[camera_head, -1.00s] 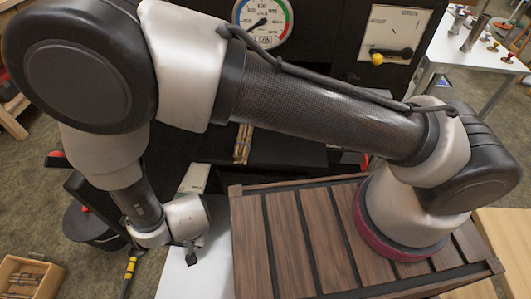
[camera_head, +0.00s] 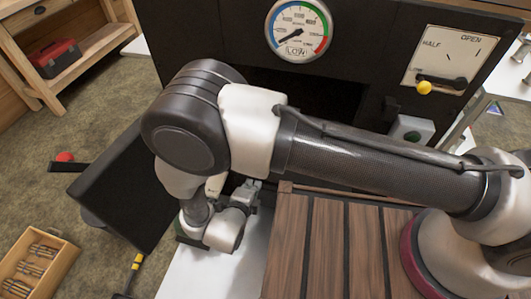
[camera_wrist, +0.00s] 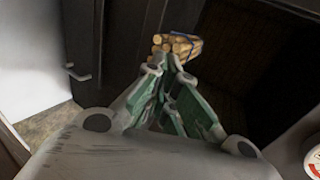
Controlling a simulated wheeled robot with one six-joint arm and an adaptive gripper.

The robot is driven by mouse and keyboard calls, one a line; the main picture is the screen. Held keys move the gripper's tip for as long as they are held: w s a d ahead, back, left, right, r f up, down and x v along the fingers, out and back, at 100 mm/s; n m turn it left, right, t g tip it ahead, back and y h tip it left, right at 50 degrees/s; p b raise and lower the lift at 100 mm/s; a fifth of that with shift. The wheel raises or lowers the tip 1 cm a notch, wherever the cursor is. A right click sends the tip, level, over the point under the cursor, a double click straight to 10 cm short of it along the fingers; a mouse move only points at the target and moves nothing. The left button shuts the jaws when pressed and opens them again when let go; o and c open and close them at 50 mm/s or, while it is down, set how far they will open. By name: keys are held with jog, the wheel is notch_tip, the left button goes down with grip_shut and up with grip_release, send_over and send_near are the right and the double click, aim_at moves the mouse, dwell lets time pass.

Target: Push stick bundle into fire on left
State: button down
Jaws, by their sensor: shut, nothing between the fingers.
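The stick bundle (camera_wrist: 178,45), several light-brown sticks with a blue band, shows its cut ends in the wrist view. It lies just beyond my gripper (camera_wrist: 172,62), whose green-sided fingers are shut and empty. The fingertips are at the bundle's near ends; I cannot tell whether they touch. The dark firebox opening (camera_wrist: 245,75) lies around and to the right of the bundle; no flames show. In the head view, my gripper (camera_head: 250,188) reaches toward the evaporator front (camera_head: 370,65), and my arm hides the bundle.
The black firebox door (camera_head: 125,190) stands open at the left, with a red-knobbed handle (camera_head: 64,157). A white surface (camera_head: 215,275) lies below my gripper. A gauge (camera_head: 299,30) and a yellow-knobbed lever (camera_head: 425,87) are above. A wooden box (camera_head: 38,262) sits at lower left.

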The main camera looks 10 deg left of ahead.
jog(key=shift+w+d+f, duration=0.2)
jog(key=shift+w+f, duration=0.3)
jog(key=shift+w, duration=2.65)
jog(key=shift+w+d+f, duration=0.25)
jog(key=shift+w+f, duration=0.3)
jog(key=shift+w, duration=2.55)
jog(key=shift+w+d+f, duration=0.2)
jog(key=shift+w+f, duration=0.3)
jog(key=shift+w, duration=2.65)
jog(key=s+f+v, duration=0.1)
jog(key=f+v, duration=0.1)
jog(key=v, duration=1)
jog(key=shift+s, duration=0.25)
jog(key=shift+a+r, duration=0.1)
